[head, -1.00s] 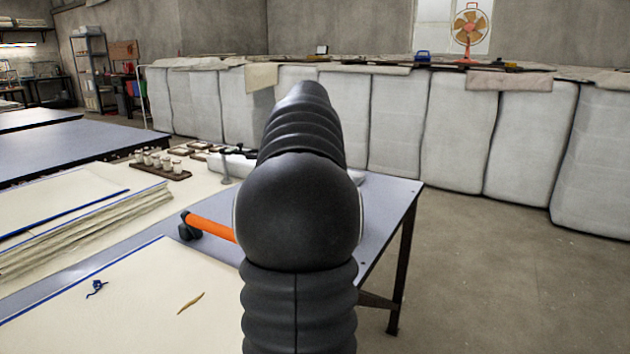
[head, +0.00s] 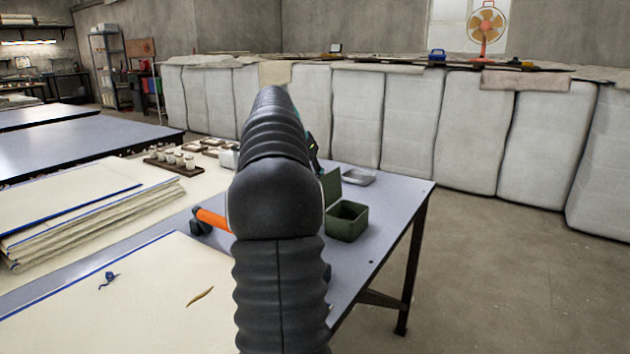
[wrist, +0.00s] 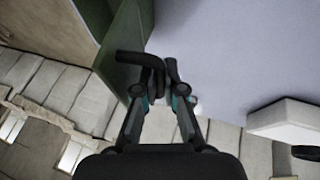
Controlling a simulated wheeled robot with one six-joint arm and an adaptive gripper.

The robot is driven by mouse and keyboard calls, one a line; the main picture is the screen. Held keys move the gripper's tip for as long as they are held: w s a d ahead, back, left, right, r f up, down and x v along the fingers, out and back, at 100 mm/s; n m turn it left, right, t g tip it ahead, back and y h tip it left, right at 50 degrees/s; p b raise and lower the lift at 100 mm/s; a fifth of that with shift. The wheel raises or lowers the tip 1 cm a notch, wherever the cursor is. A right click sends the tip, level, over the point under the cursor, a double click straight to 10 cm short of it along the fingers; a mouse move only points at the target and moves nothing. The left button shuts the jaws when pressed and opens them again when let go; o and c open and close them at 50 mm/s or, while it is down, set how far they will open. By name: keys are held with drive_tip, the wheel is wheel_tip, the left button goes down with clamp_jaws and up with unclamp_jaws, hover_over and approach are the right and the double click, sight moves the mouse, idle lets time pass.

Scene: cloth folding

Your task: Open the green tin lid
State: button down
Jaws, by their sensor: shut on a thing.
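The green tin (head: 347,222) stands on the grey table in the head view, to the right of my arm. Its top is open and the inside shows. Its green lid (head: 331,188) stands upright at the tin's back left side, partly hidden by my arm. In the wrist view the lid (wrist: 124,36) is a green panel at upper left. My gripper (wrist: 158,70) is at the lid's edge, its fingers close together and shut on the lid. The exact contact is hard to see. In the head view my arm hides most of the gripper.
A shallow metal tray (head: 358,177) lies behind the tin on the grey table (head: 385,215). An orange-handled tool (head: 211,218) lies left of my arm. Small white jars (head: 178,160) stand on a dark board farther back. The table's right side is bare.

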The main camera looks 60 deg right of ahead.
drive_tip(key=shift+s+f, duration=0.1)
drive_tip(key=shift+f, duration=0.15)
drive_tip(key=c, duration=1.5)
unclamp_jaws()
drive_tip(key=shift+c, duration=0.2)
drive_tip(key=shift+r, duration=0.1)
drive_tip(key=v, duration=1.2)
